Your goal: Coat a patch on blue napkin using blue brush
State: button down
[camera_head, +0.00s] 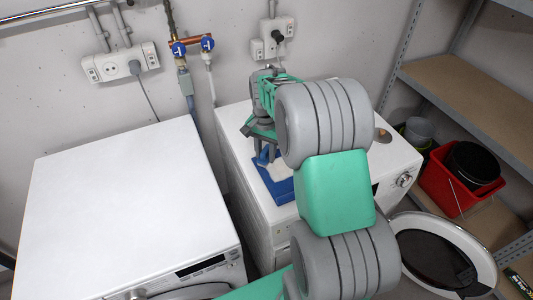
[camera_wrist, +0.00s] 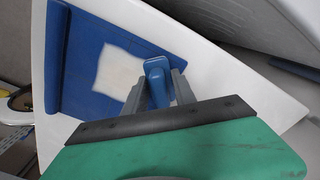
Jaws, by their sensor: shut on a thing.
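The blue napkin (camera_head: 281,190) lies on the top of the right-hand front-loader, partly hidden by my arm. In the wrist view the napkin (camera_wrist: 88,78) shows a raised, rolled-looking edge at left and a whitish, roughly square patch (camera_wrist: 116,69) near its middle. My gripper (camera_wrist: 158,88) is shut on the blue brush (camera_wrist: 156,72), whose rounded blue end shows between the fingers, just right of the patch. The brush's working end is hidden, so contact with the napkin cannot be told. In the head view my gripper (camera_head: 266,153) points down over the napkin.
The right-hand front-loader (camera_head: 235,145) has its round door (camera_head: 440,252) open. A brownish round object (camera_head: 382,135) sits at its top right. The left-hand front-loader (camera_head: 125,205) has a clear top. Pipes and sockets line the wall behind. A red bucket (camera_head: 452,191) stands by the shelves at right.

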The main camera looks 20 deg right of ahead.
aim_at(266, 150)
jog(key=r, duration=0.2)
jog(key=r+p, duration=0.1)
jog(key=shift+s+r, duration=0.25)
jog(key=shift+s, duration=0.05)
jog(key=shift+w+r+p, duration=0.2)
jog(key=shift+r+p, duration=0.3)
jog(key=shift+r, duration=0.15)
jog(key=shift+s+r+p, duration=0.1)
jog(key=shift+r+p, duration=0.95)
jog(key=shift+r, duration=0.6)
